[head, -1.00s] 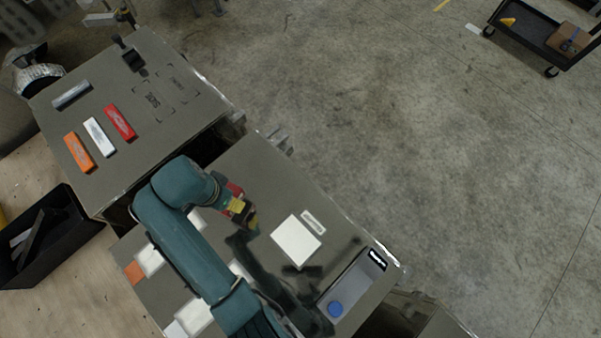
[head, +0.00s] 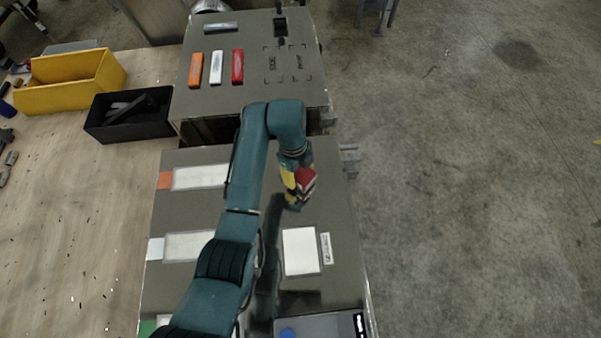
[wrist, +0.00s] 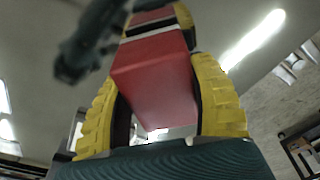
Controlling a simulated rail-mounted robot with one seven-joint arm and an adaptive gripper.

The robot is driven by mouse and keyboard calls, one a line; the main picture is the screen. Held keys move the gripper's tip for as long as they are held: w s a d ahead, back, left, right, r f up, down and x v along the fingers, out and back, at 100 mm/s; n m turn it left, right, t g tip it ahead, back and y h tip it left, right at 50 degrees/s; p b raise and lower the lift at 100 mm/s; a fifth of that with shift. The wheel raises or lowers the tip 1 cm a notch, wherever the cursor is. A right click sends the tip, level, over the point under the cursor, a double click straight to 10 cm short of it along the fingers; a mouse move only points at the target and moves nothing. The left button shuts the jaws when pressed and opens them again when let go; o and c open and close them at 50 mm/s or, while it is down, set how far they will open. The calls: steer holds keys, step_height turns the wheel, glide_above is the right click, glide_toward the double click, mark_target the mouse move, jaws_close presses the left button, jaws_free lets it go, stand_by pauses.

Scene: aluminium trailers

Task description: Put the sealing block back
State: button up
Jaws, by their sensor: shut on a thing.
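My gripper (head: 297,186) is shut on a red block (head: 306,177) and holds it over the near trailer top (head: 335,205), beyond a white square pad (head: 300,250). In the wrist view the red block (wrist: 155,80) sits between the two yellow ribbed fingers. A second red block (head: 237,66) lies on the far trailer top (head: 215,100), beside a white block (head: 216,67) and an orange block (head: 196,70). Black marked outlines (head: 287,63) to their right are empty. I cannot tell from looks alone which block is the sealing block.
A grey bar (head: 221,27) and a black fixture (head: 281,25) are on the far trailer. White strips (head: 200,177) and a device with a blue button (head: 287,333) are on the near one. A black bin (head: 128,116) and yellow bin (head: 70,82) stand left.

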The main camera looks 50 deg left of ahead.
steer(key=shift+f, duration=0.35)
steer(key=shift+f, duration=0.1)
steer(key=o, duration=1.2)
steer(key=r+p, duration=0.1)
steer(key=r, duration=0.3)
steer(key=a+r+p, duration=0.1)
steer(key=r, duration=0.3)
steer(key=r+p, duration=0.1)
steer(key=r, duration=0.3)
steer(key=shift+a+r, duration=0.1)
steer(key=shift+a, duration=0.1)
